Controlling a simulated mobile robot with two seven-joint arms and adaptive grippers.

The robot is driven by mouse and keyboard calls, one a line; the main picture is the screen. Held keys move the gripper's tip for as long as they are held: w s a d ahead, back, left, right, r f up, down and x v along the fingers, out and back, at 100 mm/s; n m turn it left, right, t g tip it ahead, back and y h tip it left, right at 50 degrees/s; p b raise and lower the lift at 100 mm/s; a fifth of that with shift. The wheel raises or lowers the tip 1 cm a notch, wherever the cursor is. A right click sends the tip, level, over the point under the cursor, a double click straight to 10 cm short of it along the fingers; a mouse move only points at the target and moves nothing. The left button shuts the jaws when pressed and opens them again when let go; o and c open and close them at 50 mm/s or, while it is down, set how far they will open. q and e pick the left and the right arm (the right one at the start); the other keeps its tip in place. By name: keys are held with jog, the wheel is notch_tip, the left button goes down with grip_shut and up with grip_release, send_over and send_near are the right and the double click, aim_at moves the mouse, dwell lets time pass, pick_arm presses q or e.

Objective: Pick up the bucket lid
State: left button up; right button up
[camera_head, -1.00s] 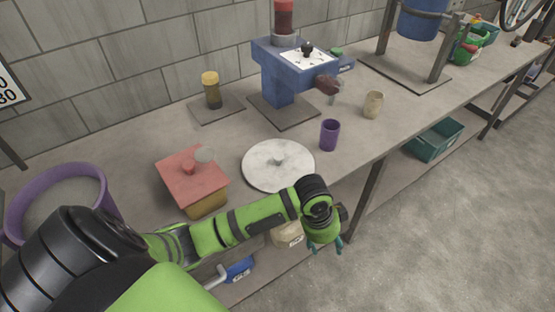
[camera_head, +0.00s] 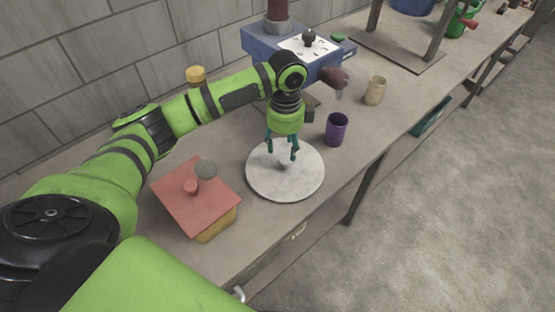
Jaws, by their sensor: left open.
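The bucket lid (camera_head: 263,182) is a round, pale grey-white disc with a small knob at its centre. It lies flat on the grey bench. My left gripper (camera_head: 282,153) points down over the lid, with its teal fingers apart on either side above the knob. The fingers look empty; whether they touch the lid cannot be told. The gripper hides part of the lid's far edge. My right gripper is not in view.
A box with a red lid (camera_head: 181,205) stands left of the disc. A purple cup (camera_head: 336,130) is close on its right, and a beige cup (camera_head: 375,90) stands farther back. A blue machine (camera_head: 262,42) is behind. The bench front is clear.

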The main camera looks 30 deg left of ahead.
aim_at(285, 160)
pick_arm(q)
jog(key=f, duration=0.1)
jog(key=f+p, duration=0.1)
jog(key=s+d+f, duration=0.1)
jog(key=shift+w+a+f, duration=0.1)
jog(key=shift+f, duration=0.5)
jog(key=shift+w+a+f, duration=0.1)
jog(key=shift+f, duration=0.45)
jog(key=shift+d+f, duration=0.1)
jog(key=shift+s, duration=0.1)
jog(key=c, duration=0.6)
grip_shut()
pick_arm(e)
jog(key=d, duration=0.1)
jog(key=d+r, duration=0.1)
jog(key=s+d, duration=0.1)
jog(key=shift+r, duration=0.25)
